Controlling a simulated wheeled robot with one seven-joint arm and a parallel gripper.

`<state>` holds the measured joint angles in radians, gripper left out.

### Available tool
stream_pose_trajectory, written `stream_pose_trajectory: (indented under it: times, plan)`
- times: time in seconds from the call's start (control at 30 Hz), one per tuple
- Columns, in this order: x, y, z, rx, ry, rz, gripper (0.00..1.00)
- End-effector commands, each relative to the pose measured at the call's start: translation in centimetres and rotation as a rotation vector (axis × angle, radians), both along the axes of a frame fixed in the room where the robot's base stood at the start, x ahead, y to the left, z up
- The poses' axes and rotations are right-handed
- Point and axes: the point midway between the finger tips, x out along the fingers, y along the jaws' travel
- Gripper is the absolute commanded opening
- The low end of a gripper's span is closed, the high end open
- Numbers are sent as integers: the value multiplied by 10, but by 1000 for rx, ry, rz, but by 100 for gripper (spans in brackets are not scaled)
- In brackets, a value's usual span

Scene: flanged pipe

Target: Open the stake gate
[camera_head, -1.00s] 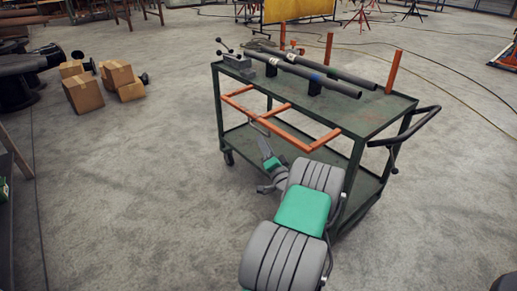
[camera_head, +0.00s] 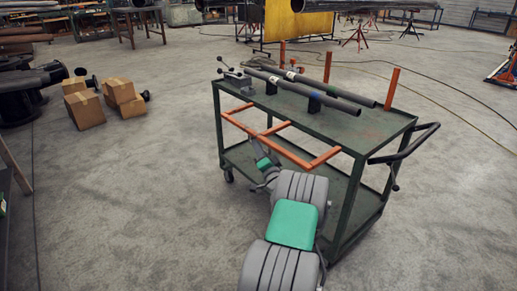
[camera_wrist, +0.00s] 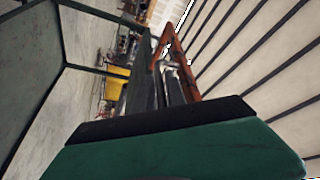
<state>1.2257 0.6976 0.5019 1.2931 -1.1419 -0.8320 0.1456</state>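The stake gate (camera_head: 283,149) is an orange frame, a long bar with short cross bars, along the near long side of the green cart (camera_head: 370,133). It sits out and down from the edge of the cart's top, not upright. In the wrist view the orange frame (camera_wrist: 171,40) rises just beyond my fingers. My gripper (camera_head: 258,147) is at the gate's long bar, near its middle, just below it. In the wrist view its dark fingers (camera_wrist: 160,88) lie close to the orange bar. Whether they touch or grip it cannot be told.
Two dark pipes (camera_head: 315,92) lie on supports on the cart top, with a small vise (camera_head: 236,77) at the left. Upright orange stakes (camera_head: 391,89) stand along the far side. A push handle (camera_head: 410,142) juts right. Cardboard boxes (camera_head: 85,108) are on the floor at left.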

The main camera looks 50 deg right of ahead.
Motion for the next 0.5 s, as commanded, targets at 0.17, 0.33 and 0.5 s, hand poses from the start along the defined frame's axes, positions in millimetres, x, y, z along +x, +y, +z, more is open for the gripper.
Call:
stream_pose_trajectory:
  times: [0.17,0.33,0.5]
  plan:
    - [0,0,0,0,0,0,1]
    - [0,0,0,0,0,0,0]
    - [0,0,0,0,0,0,0]
